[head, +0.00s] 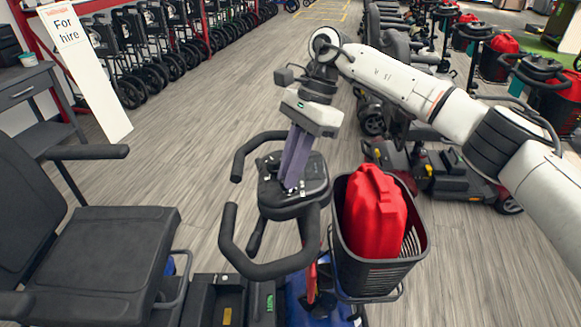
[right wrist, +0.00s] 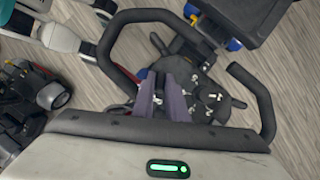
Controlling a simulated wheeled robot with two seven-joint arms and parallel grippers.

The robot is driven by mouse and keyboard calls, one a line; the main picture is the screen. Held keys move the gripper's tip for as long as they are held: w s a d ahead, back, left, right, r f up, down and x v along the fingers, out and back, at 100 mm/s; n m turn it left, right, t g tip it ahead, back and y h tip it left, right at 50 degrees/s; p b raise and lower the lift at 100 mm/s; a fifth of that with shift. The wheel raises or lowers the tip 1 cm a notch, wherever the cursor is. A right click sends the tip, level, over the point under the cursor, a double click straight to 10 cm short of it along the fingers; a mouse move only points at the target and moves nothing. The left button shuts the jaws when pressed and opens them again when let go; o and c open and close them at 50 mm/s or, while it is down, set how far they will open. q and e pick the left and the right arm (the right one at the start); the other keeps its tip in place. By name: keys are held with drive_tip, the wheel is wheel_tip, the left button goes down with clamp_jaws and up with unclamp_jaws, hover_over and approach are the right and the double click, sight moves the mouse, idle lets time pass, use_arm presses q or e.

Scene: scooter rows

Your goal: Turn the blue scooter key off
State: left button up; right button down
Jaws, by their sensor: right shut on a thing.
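The blue scooter (head: 298,303) stands in front of me, with black handlebars and a dark control console (head: 312,200) on its tiller. My right gripper (head: 290,186) reaches down from above, with its purple fingers at the console. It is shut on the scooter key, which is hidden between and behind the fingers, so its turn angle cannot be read. The right wrist view shows the two fingers (right wrist: 160,88) close together over the console (right wrist: 208,102), with small controls beside them. My left gripper is out of view.
A black basket (head: 375,270) with a red bag (head: 374,215) hangs on the scooter's front. The black seat (head: 100,240) is at left. A "For hire" sign (head: 85,75) leans near a desk (head: 30,85). Other scooters (head: 430,165) stand at right; the middle floor is clear.

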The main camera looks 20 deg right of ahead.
idle(0.5)
drive_tip(key=c, duration=1.8)
unclamp_jaws()
drive_tip(key=shift+o, duration=0.2)
drive_tip(key=v, duration=1)
drive_tip(key=shift+r, duration=0.2)
drive_tip(key=shift+w, duration=0.1)
